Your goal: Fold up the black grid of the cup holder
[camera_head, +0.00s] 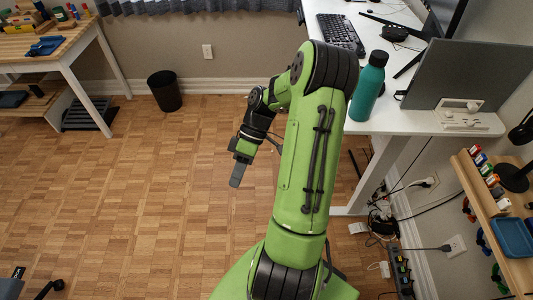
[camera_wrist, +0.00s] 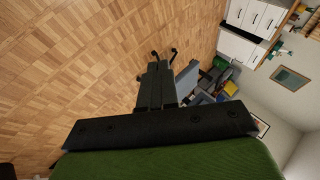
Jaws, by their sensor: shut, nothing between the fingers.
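I cannot make out the cup holder or its black grid in either view; my own arm hides part of the desk's near edge. My gripper (camera_head: 235,180) hangs over the wooden floor, left of the desk and pointing down. In the wrist view, its two dark fingers (camera_wrist: 154,85) are together with nothing between them.
The white standing desk (camera_head: 388,119) is on the right, with a teal bottle (camera_head: 369,88), a keyboard (camera_head: 340,33) and a grey panel (camera_head: 465,75). Cables and a power strip (camera_head: 400,272) lie below. A black bin (camera_head: 164,91) stands by the wall. The floor (camera_head: 150,190) at left is mostly clear.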

